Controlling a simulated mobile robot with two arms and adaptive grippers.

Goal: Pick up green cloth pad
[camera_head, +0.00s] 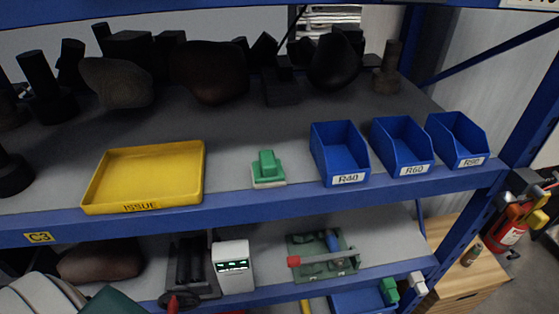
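A green block-like pad (267,165) with a raised handle-like top and a pale whitish base sits upright on the upper grey shelf (230,160), near its front edge. It stands between a yellow tray and a row of blue bins, touching neither. Nothing hides it. It looks rigid, and I cannot tell whether any part of it is cloth. Neither my left nor my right gripper shows in the head view.
The yellow ISSUE tray (145,173) is left of the pad. Blue bins R40 (339,153), R60 (402,145) and R90 (456,139) stand right. Dark shapes fill the shelf's back. A blue front beam (300,203) edges the shelf. Below are a white display box (233,267) and a green board (322,254).

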